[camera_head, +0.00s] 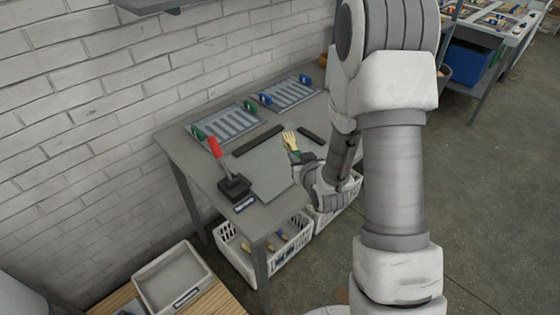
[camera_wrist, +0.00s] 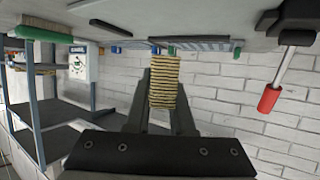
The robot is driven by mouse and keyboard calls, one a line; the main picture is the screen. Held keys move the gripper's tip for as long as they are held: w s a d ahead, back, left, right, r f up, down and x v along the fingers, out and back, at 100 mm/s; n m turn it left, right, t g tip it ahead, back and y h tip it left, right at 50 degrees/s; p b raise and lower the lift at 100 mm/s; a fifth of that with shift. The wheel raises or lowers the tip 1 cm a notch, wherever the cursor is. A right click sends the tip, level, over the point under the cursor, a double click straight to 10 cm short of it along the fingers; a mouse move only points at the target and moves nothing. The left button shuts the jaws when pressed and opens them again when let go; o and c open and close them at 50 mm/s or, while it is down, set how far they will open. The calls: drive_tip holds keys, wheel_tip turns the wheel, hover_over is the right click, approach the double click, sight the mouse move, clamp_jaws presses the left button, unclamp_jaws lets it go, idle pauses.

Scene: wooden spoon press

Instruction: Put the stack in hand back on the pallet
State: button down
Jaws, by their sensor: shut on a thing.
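My gripper (camera_wrist: 165,98) is shut on a stack (camera_wrist: 164,80) of thin, tan, layered pieces in the wrist view. A slatted wooden platform (camera_head: 211,304), possibly the pallet, shows at the lower left of the head view. I cannot confirm that it is the pallet.
A press with a red handle (camera_head: 215,148) stands on the bench's near left. Two slotted metal trays (camera_head: 228,124) lie along the wall, with dark bars in front. White baskets (camera_head: 293,246) stand below; a white tray (camera_head: 207,271) sits on the platform.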

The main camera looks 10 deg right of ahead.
drive_tip(key=d+r+n+y+b, duration=0.1)
drive_tip(key=d+r+b, duration=0.2)
drive_tip(key=d+b, duration=0.1)
drive_tip(key=b, duration=0.2)
hover_over(283, 161)
wheel_tip(283, 161, down, 7)
drive_tip(key=shift+d+r, duration=0.1)
drive_tip(key=shift+r, duration=0.1)
drive_tip(key=shift+f+b, duration=0.45)
drive_tip(key=shift+f, duration=1.55)
drive_tip(key=shift+f, duration=0.1)
drive_tip(key=shift+f, duration=0.15)
drive_tip(key=c, duration=0.8)
unclamp_jaws()
